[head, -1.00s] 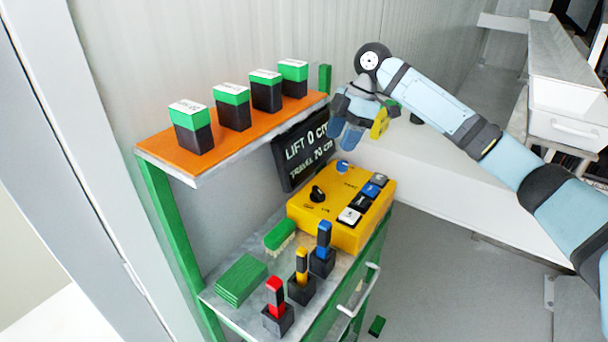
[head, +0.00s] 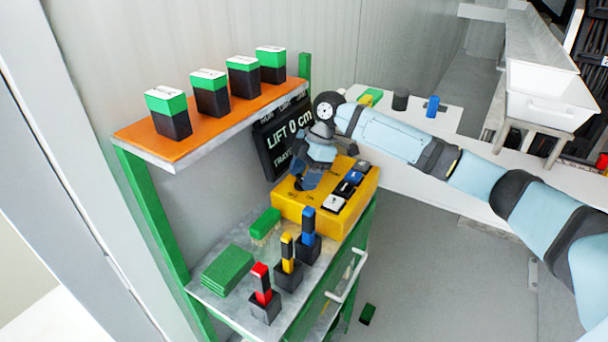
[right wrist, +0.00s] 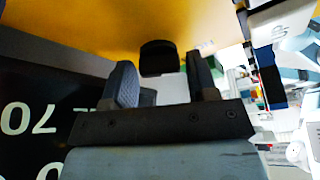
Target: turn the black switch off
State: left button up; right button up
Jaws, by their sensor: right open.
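The yellow control box (head: 318,211) stands on the cart's lower shelf. The black switch (right wrist: 158,57) shows in the right wrist view as a dark knob on the box's yellow face, just beyond and between my fingertips. In the head view my right gripper covers it, so its setting cannot be read. My right gripper (head: 305,182) points down over the left part of the box. In the right wrist view the gripper (right wrist: 163,72) is open, with one finger on each side of the knob; contact cannot be told. My left gripper is not in view.
White, blue and dark buttons (head: 345,189) line the box's right side. A display panel (head: 279,140) stands behind it. An orange shelf (head: 200,138) holds several green-black blocks.

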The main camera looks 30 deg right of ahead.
jog(key=shift+c, duration=0.2)
